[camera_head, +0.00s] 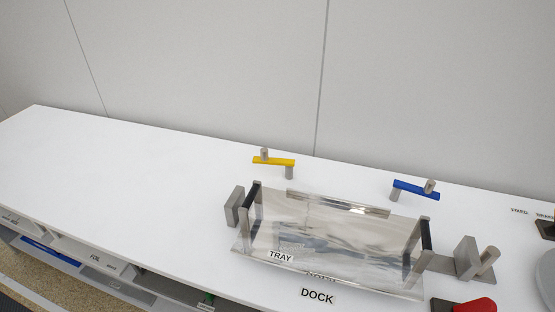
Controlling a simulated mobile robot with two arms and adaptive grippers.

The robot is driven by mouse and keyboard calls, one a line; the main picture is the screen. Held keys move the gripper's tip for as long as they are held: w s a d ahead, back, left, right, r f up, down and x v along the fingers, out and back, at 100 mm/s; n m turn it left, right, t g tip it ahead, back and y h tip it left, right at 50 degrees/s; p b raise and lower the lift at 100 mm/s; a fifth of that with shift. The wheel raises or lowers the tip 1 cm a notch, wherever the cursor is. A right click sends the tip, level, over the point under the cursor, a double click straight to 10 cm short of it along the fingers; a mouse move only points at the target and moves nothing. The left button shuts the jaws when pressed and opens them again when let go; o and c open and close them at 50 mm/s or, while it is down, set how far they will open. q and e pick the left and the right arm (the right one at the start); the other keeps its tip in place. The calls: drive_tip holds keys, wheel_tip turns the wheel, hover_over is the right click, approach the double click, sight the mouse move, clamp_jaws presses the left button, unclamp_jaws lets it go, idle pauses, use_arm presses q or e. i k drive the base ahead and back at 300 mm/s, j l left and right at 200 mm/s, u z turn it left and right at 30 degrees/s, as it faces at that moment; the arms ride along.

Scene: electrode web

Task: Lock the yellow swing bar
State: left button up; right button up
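The yellow swing bar (274,161) is a short flat bar on a grey post, behind the back left of the tray. A small upright peg (264,153) stands near its left end, and the post is under its right end. The bar points left, roughly along the tray's back edge, and does not reach over the tray. The tray (330,235) is a shiny metal plate with dark handles, at the DOCK label (317,296). Neither of my grippers is in this view.
A blue swing bar (415,189) stands behind the tray's right side. Grey blocks (235,206) flank the tray, and the right one (467,258) has a peg. A red object (475,305) is at the lower right. The white tabletop (130,180) is clear on the left. A wall stands behind.

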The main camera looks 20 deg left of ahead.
sight(265, 158)
drive_tip(key=j+u, duration=0.25)
drive_tip(key=u, duration=0.15)
drive_tip(key=j+u, duration=0.2)
drive_tip(key=u, duration=0.15)
drive_tip(key=i+j+u, duration=0.15)
drive_tip(key=u, duration=0.25)
